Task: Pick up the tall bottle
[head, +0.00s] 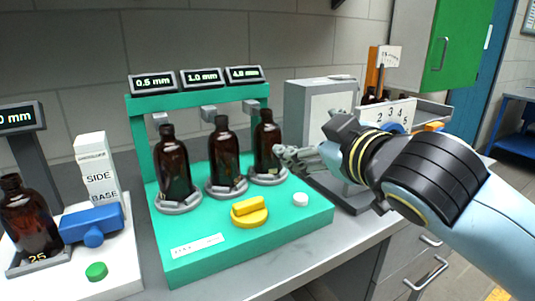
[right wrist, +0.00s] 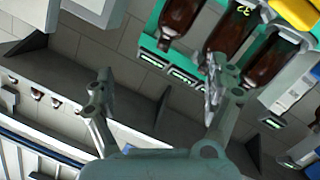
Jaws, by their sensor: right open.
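Three amber bottles with dark caps stand upright on the teal stand (head: 290,225): a left one (head: 174,168), a middle one (head: 223,158) and a right one (head: 265,145). They look close in height, so I cannot tell which is the tall bottle. Another amber bottle (head: 30,222) stands on the white unit at far left. My right gripper (head: 284,156) is at the right bottle's right side, overlapping its edge in the head view; contact is unclear. In the right wrist view the gripper (right wrist: 157,75) is spread and empty, with bottles (right wrist: 183,22) at the top. My left gripper is not in view.
Small displays (head: 202,77) top the teal frame, with grey nozzles over the bottles. A yellow knob (head: 249,212) and white button (head: 300,199) sit at the stand's front. A grey-white box (head: 320,108) stands behind my gripper. A blue clamp (head: 92,225) is at left.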

